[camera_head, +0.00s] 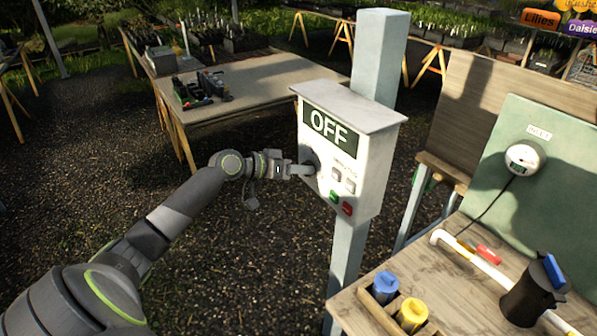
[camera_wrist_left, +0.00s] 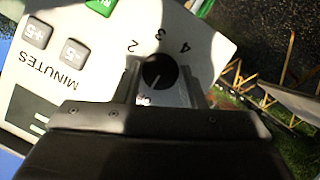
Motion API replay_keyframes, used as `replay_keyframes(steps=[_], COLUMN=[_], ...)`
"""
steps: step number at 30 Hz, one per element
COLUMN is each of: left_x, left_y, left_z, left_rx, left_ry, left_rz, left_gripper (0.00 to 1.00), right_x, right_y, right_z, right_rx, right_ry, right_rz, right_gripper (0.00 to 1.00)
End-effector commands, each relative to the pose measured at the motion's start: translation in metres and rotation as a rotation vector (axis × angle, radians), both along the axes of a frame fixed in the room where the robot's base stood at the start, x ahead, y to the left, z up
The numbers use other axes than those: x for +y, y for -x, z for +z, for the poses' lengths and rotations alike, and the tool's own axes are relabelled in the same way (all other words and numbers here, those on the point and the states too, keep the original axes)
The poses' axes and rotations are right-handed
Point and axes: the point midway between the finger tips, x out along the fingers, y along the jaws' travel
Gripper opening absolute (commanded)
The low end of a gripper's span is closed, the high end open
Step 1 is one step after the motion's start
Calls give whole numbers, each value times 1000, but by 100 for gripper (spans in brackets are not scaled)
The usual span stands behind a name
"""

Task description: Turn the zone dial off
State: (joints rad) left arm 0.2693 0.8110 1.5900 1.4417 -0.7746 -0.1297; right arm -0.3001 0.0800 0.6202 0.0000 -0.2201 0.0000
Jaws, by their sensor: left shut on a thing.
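The control box (camera_head: 345,150) is a white box on a grey post, and its display (camera_head: 328,126) reads OFF. The zone dial (camera_wrist_left: 157,72) is a round black knob on the box's face, with 2, 3, 4 and a partly hidden OFF label around it. Its white pointer line points toward the OFF label in the left wrist view. My left gripper (camera_head: 308,169) reaches the box's face from the left and is shut on the dial, which sits between its fingers (camera_wrist_left: 160,88). In the head view the gripper mostly hides the dial. My right gripper is not in view.
Minute buttons (camera_wrist_left: 73,52) and green (camera_head: 333,196) and red (camera_head: 347,209) buttons sit close to the dial. A wooden bench (camera_head: 450,290) at the right holds blue and yellow capped containers and a black jug (camera_head: 530,295). A table (camera_head: 250,90) stands behind.

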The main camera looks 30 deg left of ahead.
Motion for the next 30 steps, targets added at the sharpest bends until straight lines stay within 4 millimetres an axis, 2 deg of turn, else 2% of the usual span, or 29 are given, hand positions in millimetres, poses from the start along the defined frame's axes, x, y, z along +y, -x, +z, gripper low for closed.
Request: replay_keyframes(steps=[13,14,18,30], left_x=[0,0,0,4], left_y=[1,1,1,5], left_z=[-3,-3,-2,0], left_rx=[12,12,11,5], left_ry=[12,12,11,8], left_rz=[0,0,0,1], left_gripper=[14,40,58,58], right_x=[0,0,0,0], right_y=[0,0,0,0], right_z=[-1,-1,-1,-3], right_rx=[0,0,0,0], right_ry=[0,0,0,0], right_rz=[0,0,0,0], right_gripper=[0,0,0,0])
